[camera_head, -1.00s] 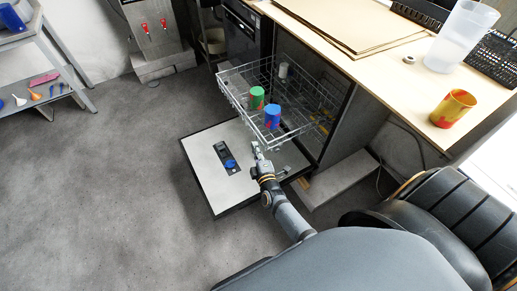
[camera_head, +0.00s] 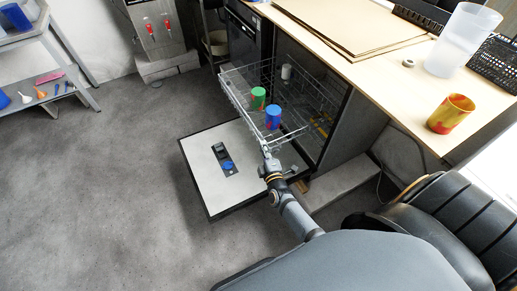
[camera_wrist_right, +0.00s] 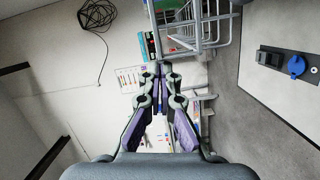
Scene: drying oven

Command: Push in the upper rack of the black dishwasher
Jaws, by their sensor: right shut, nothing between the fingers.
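The upper rack (camera_head: 233,92) is a wire basket pulled out of the black dishwasher (camera_head: 345,117). It holds a green cup (camera_head: 258,98), a blue cup (camera_head: 274,117) and a white cup (camera_head: 286,71). The dishwasher door (camera_head: 207,174) lies open below it. My right gripper (camera_head: 265,148) is shut and empty at the rack's near front corner; whether it touches the wire I cannot tell. In the right wrist view the closed fingertips (camera_wrist_right: 160,70) are just below the rack's wires (camera_wrist_right: 208,42). My left gripper is not in view.
A wooden counter (camera_head: 400,72) above the dishwasher carries a clear pitcher (camera_head: 462,38) and a red-yellow cup (camera_head: 451,113). A grey shelf (camera_head: 50,78) stands at the left. The floor (camera_head: 90,200) left of the door is clear.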

